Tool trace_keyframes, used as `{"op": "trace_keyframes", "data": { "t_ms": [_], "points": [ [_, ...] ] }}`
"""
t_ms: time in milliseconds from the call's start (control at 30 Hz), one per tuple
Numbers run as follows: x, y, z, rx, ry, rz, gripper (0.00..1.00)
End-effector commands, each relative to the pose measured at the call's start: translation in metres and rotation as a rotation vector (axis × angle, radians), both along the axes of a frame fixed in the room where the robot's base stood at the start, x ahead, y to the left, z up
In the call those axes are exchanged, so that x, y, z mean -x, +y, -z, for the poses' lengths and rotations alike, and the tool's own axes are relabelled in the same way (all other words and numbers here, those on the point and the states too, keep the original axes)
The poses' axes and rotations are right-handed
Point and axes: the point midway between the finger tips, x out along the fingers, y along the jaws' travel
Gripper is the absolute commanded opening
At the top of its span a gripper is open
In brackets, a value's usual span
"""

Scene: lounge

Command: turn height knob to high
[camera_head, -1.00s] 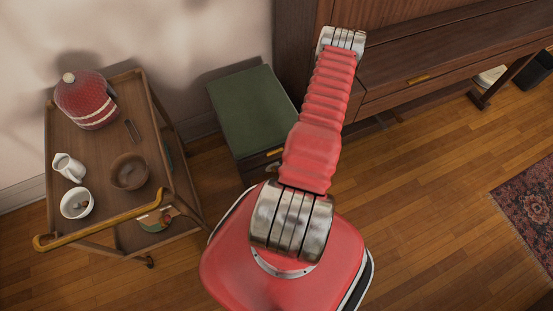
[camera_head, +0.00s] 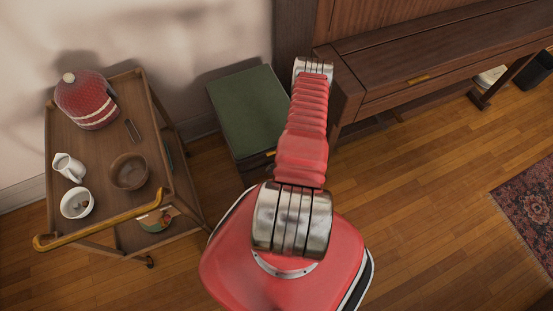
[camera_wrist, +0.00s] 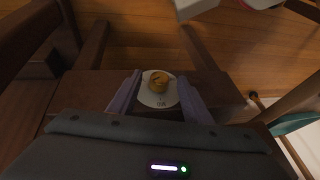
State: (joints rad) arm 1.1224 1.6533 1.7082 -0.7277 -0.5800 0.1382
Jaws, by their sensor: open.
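In the wrist view, a small brass-coloured knob (camera_wrist: 158,82) sits on a pale round dial plate (camera_wrist: 157,99) on a dark wooden part (camera_wrist: 218,90). Small marks show on the plate but are too small to read. My gripper (camera_wrist: 158,84) is open, with one finger to the left of the knob and one to the right. Gaps show between the fingers and the knob, and I cannot tell how far the tips are from it in depth. In the head view the gripper and knob do not show; my red arm reaches away between the green-topped stool and the piano.
A green-topped stool (camera_head: 250,108) stands left of my arm, and a dark wooden piano (camera_head: 420,65) stands to the right. The floor (camera_head: 430,200) at right is clear up to a patterned rug (camera_head: 525,195).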

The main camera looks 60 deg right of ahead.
Motion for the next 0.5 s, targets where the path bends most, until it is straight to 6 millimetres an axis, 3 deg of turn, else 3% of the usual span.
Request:
{"op": "trace_keyframes", "data": {
  "t_ms": [400,500],
  "points": [
    [-0.0033,-0.0002,0.0074,0.0,0.0,0.0,0.45],
    [-0.0033,-0.0002,0.0073,0.0,0.0,0.0,0.39]
  ]
}}
